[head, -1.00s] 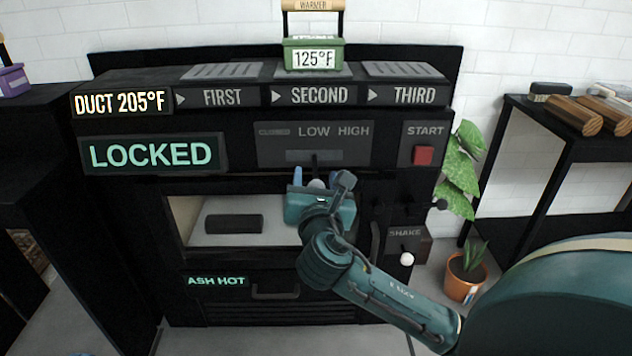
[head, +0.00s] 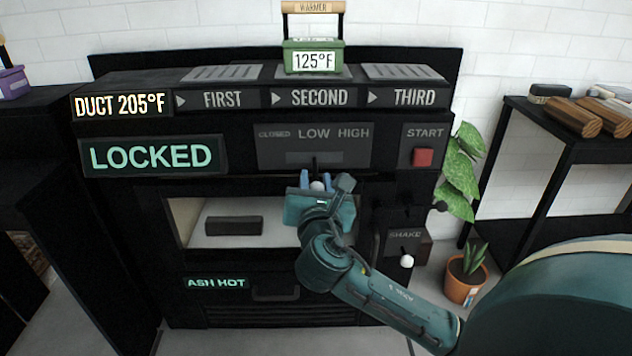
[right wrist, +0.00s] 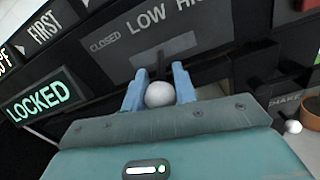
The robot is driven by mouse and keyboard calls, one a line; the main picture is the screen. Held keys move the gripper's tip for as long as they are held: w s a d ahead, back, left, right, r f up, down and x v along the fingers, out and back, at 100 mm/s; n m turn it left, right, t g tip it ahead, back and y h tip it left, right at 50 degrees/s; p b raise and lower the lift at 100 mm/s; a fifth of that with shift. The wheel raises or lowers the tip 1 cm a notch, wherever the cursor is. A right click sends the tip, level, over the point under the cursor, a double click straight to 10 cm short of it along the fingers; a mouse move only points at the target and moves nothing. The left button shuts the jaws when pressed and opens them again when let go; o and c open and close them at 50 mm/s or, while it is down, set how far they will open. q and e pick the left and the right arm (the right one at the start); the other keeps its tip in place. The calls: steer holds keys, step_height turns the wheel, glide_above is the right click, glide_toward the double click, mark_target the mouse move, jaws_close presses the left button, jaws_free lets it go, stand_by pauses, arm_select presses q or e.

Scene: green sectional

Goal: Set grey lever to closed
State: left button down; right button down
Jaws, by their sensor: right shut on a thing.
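The grey lever's round light-grey knob (right wrist: 160,94) sits between the two blue fingers of my right gripper (right wrist: 160,88) in the right wrist view. The right gripper (head: 317,182) is shut on the knob, in front of the oven. The lever's dark stem (head: 314,162) rises from the knob toward the slot (head: 313,157), below the LOW label. The lever panel (head: 357,147) reads CLOSED, LOW and HIGH from left to right, with CLOSED dimmer than the other two. My left gripper is not in view.
A LOCKED display (head: 152,155) is left of the lever panel, a red START button (head: 423,157) right of it. A green warmer box (head: 313,58) stands on top. A SHAKE knob (head: 406,261) and a potted plant (head: 463,284) are lower right.

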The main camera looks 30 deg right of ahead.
arm_select(q)
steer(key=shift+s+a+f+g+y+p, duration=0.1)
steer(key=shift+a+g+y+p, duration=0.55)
steer(key=shift+p, duration=1.7)
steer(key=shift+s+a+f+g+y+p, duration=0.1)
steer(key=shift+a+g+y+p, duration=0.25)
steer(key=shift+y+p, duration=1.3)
arm_select(e)
steer(key=w+a+m+g+h+p, duration=0.1)
steer(key=w+a+m+g+h, duration=0.3)
steer(key=w+m+g+h, duration=0.1)
steer(key=shift+a+m+g+h, duration=0.2)
steer(key=shift+m+g+h, duration=0.2)
steer(key=shift+g+h, duration=0.3)
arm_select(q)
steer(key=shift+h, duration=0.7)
arm_select(e)
steer(key=c, duration=1.1)
jaws_free()
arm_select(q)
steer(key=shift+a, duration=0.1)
